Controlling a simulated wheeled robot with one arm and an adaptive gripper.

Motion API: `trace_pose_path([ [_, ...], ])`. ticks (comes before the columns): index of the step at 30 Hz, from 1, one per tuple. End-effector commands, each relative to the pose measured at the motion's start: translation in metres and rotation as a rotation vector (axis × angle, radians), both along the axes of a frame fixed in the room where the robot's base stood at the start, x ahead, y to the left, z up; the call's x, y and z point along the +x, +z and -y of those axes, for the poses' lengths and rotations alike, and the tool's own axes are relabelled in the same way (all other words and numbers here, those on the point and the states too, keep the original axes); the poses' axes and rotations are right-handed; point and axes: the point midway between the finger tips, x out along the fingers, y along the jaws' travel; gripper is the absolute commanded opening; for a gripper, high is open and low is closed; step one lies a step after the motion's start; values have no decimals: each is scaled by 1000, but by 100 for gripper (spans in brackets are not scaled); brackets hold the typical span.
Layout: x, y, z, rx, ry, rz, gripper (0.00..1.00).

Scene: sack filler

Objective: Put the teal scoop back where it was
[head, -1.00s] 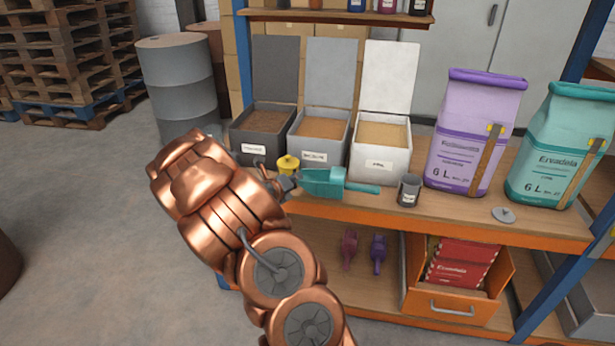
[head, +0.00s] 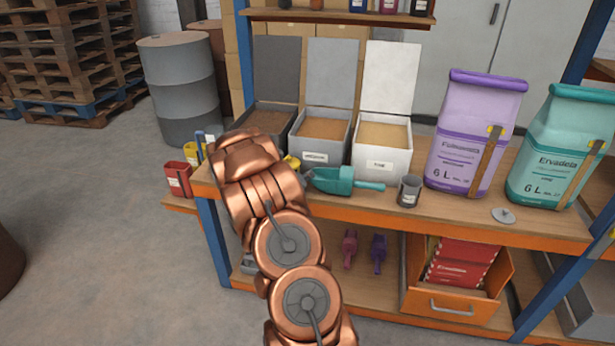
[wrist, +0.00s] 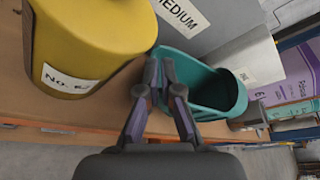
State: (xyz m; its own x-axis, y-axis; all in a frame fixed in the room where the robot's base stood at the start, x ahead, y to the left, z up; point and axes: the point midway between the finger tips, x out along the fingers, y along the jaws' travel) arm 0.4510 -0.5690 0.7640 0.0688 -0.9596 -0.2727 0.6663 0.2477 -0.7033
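The teal scoop (head: 330,180) is at the front of the bench, before the medium and fine bins. Its handle points right, toward a small grey cup, and its open bowl faces partly up. In the wrist view the bowl (wrist: 215,90) is just beyond my fingertips. My gripper (wrist: 160,68) has its fingers nearly together at the bowl's left edge and looks shut on the rim. The pinch itself is small and partly hidden. In the head view my arm hides the gripper. I cannot tell whether the scoop touches the bench.
A yellow labelled container (wrist: 95,45) stands close left of my fingers. The medium bin (head: 320,148) and the fine bin (head: 382,165) stand behind. The grey cup (head: 409,192) is right of the handle. A purple sack (head: 470,140) stands farther right. Pink and purple scoops lie on the lower shelf.

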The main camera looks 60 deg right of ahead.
Motion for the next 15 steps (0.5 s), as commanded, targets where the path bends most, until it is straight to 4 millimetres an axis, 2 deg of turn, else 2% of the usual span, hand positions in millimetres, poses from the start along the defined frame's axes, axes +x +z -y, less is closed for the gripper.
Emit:
trace_pose_path([
  [9,0,-3,0,-1,1,-1,0],
  [15,0,-2,0,0,0,0,23],
])
